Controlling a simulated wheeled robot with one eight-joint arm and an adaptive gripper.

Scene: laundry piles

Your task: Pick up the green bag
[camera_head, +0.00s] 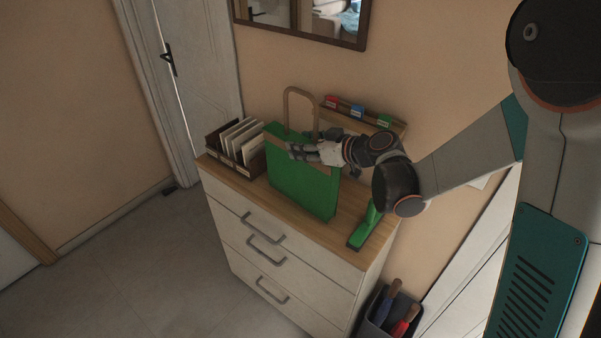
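The green bag (290,181) stands upright on the wooden top of the white dresser (295,248). It has a tan band near the top and a tan loop handle (301,91) rising above it. My gripper (292,151) reaches in from the right and lies at the bag's upper part, below the top of the loop handle. Its fingers overlap the tan band in this view. I cannot tell whether they touch or hold the bag, and the gap between them is not clear.
A dark file box (250,168) with pale folders stands close to the bag's left. A green brush (366,226) lies at the dresser's right front. A wooden rack (365,115) with coloured items is behind. A dark bin (379,316) with tools is on the floor.

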